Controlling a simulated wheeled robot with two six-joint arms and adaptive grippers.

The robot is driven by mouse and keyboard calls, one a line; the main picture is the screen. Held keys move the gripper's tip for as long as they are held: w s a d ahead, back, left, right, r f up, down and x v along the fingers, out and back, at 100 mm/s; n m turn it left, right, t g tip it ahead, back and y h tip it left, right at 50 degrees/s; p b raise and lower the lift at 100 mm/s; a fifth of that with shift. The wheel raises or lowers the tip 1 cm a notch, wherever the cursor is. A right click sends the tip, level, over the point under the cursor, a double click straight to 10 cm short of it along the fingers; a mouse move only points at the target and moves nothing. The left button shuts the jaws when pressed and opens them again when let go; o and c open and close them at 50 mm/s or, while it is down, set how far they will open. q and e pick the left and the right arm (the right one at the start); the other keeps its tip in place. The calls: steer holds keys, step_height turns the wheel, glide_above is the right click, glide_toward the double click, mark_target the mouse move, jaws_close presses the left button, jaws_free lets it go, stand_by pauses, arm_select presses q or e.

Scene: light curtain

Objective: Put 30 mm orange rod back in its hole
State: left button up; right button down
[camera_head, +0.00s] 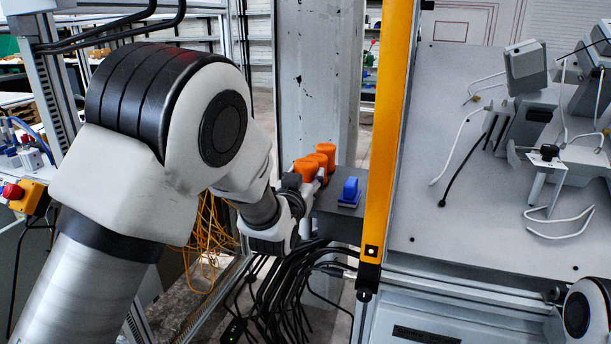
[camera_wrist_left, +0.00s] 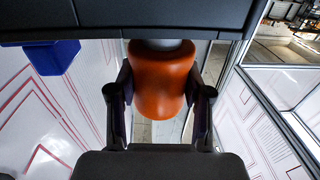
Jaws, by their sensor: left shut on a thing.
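Orange rods show as a cluster (camera_head: 316,162) just past my left wrist in the head view. I cannot tell them apart clearly there, or which one is the 30 mm rod. My left gripper (camera_head: 300,188) is partly hidden behind its own wrist, beside the dark grey holder block (camera_head: 334,222). In the left wrist view an orange rod (camera_wrist_left: 162,75) stands between the two fingers of the left gripper (camera_wrist_left: 160,97), which is shut on it. A pale grey part shows at the rod's far end, by the dark block. No hole is visible. My right gripper is out of view.
A blue piece (camera_head: 349,192) sits on the block, right of the orange rods; it also shows in the left wrist view (camera_wrist_left: 52,57). A yellow upright post (camera_head: 388,130) stands close on the right. Black cables (camera_head: 290,290) hang below.

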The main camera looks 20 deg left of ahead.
arm_select(q)
steer(key=shift+f+b, duration=0.35)
steer(key=shift+f, duration=0.4)
steer(key=shift+r, duration=0.1)
steer(key=o, duration=1.2)
steer(key=shift+o, duration=0.2)
steer(key=s, duration=1.2)
steer(key=shift+d, duration=0.25)
